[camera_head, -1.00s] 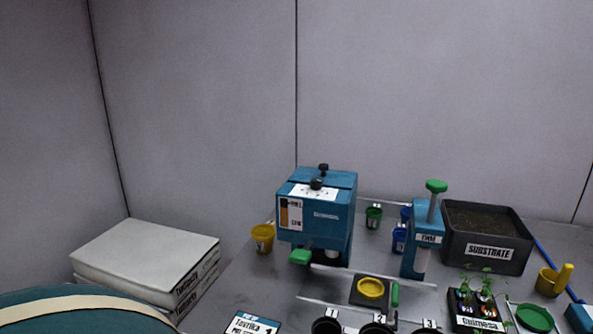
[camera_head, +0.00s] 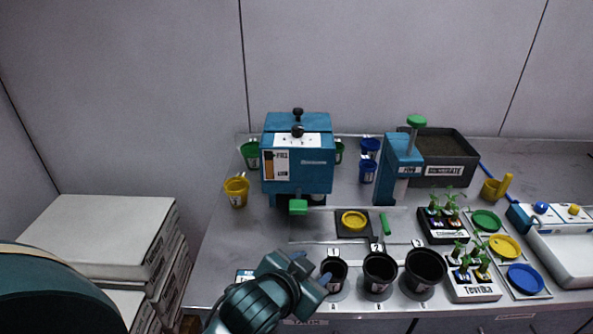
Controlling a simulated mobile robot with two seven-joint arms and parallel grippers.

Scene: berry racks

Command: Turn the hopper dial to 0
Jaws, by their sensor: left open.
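The blue hopper (camera_head: 317,173) stands at the back of the metal bench, left of the middle. A black dial knob (camera_head: 298,131) sits on a white plate on its sloping top. The dial's marks are too small to read. A second black knob (camera_head: 298,111) sits behind it on the top. A green handle (camera_head: 298,207) sticks out below the hopper's front. My left gripper (camera_head: 312,267) is open and empty at the bottom middle, near the bench's front edge. It is well in front of the hopper, apart from it, beside pot 1. My right gripper is not in view.
Black pots (camera_head: 380,275) stand in a row along the front. A blue press (camera_head: 398,165) with a green knob and a substrate bin (camera_head: 450,153) stand right of the hopper. A yellow cup (camera_head: 236,191) is on its left. Stacked white bags (camera_head: 95,235) lie left of the bench.

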